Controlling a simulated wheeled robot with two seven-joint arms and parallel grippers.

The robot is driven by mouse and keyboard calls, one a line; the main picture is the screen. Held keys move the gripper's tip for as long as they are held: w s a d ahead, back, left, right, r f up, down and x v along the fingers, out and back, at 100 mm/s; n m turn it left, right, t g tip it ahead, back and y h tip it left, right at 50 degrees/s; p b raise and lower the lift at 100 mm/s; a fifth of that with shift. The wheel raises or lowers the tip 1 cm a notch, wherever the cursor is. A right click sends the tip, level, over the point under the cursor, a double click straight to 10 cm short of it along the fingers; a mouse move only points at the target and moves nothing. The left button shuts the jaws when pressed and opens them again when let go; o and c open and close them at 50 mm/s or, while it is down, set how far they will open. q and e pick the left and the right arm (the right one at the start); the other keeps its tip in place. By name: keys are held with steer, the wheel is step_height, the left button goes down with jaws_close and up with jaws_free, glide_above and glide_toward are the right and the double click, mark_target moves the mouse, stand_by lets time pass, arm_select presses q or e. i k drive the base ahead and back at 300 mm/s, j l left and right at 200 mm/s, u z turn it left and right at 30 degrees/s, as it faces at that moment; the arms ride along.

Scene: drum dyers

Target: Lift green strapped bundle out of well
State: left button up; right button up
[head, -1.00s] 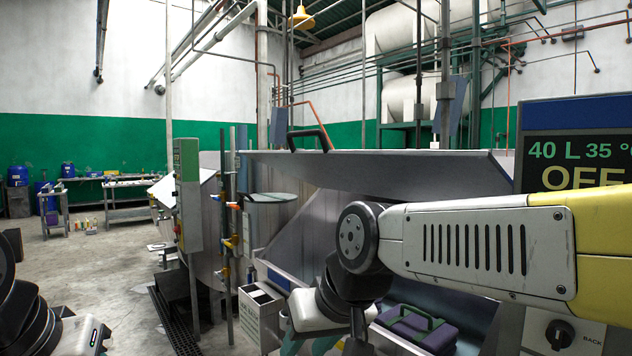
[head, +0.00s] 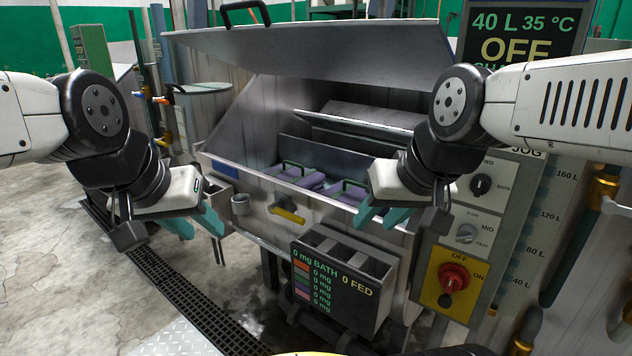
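Purple folded bundles with green straps lie inside the open metal well (head: 262,150). The left bundle (head: 312,181) has a green strap at its left end. The right bundle (head: 352,198) has a green strap arching over it, and its right part is hidden behind my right gripper (head: 382,217). That gripper's teal fingers are apart and empty, pointing down in front of the well's right front edge. My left gripper (head: 197,224) has its teal fingers apart and empty, outside the well at its left front. Neither gripper touches a bundle.
The well's raised lid (head: 320,55) stands behind the opening. A slanted metal panel (head: 365,125) hangs over the well's back. A feeder box (head: 340,275) juts from the front. A control panel with a red knob (head: 453,278) stands at right. A round plate (head: 203,88) is at left.

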mark_target(295, 172)
steer(key=i+j+z, duration=0.1)
steer(key=z, duration=0.3)
steer(key=j+z, duration=0.15)
steer(key=z, duration=0.25)
steer(key=i+j+z, duration=0.2)
steer(key=j, duration=0.35)
steer(key=i+j+z, duration=0.2)
steer(key=j, duration=0.4)
steer(key=j+z, duration=0.2)
steer(key=j, duration=1.2)
steer(key=i+j, duration=0.15)
steer(key=j, duration=0.65)
